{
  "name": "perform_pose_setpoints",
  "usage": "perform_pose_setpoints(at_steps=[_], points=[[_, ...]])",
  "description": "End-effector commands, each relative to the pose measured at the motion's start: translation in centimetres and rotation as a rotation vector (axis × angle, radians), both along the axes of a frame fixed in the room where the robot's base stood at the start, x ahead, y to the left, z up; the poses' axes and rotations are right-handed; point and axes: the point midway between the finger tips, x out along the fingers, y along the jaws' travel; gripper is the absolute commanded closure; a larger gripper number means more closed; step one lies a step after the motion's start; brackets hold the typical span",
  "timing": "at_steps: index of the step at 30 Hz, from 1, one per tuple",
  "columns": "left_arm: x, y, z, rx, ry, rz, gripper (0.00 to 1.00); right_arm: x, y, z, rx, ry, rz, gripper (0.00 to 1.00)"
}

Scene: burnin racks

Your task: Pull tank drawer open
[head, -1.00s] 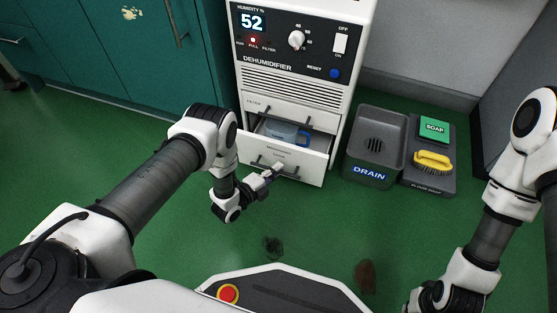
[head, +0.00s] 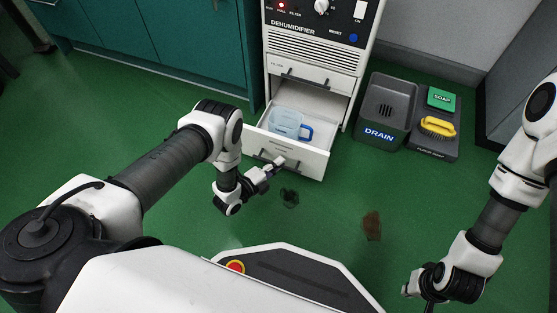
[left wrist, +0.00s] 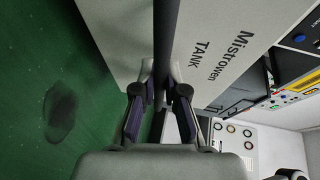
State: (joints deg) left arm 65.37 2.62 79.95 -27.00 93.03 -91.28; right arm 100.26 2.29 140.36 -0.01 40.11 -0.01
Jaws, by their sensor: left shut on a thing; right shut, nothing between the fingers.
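The tank drawer (head: 318,163), the lower drawer of the white dehumidifier (head: 312,57), is well out of its cabinet. A clear bluish tank (head: 286,122) with a blue handle sits inside it. My left gripper (head: 277,165) is at the dark bar handle on the drawer's front. In the left wrist view its fingers (left wrist: 161,80) are shut on the handle bar (left wrist: 166,45), beside the "Mistrowen TANK" lettering. My right gripper (head: 430,303) is low at the right, shut, empty and partly cut off by the picture's bottom edge.
The filter drawer (head: 325,78) above is shut. A grey drain basin (head: 383,135) and a tray with green soap (head: 441,98) and a yellow brush (head: 437,127) stand to the right. Teal cabinets (head: 150,45) stand left. Dark (head: 289,198) and brown (head: 372,226) stains mark the open floor.

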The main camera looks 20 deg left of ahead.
Motion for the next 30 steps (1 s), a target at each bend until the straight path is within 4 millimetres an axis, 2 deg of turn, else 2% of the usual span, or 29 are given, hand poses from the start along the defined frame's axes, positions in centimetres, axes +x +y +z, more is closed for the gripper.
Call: perform_pose_setpoints(at_steps=[6,9,20,23,30], points=[[0.0,0.0,0.0,0.000,0.000,0.000,1.00,0.0,0.0,0.0,0.000,0.000,0.000,1.00],[0.0,0.0,0.0,0.000,0.000,0.000,0.63,0.0,0.0,0.0,0.000,0.000,0.000,1.00],[-0.3,0.2,0.0,0.001,0.002,0.000,0.63,0.0,0.0,0.0,0.000,0.000,0.000,1.00],[-1.5,0.8,0.2,0.002,0.004,0.002,0.63,0.0,0.0,0.0,0.000,0.000,0.000,1.00],[-6.9,3.3,1.3,0.000,0.006,0.003,0.63,0.0,0.0,0.0,0.000,0.000,0.000,1.00]])
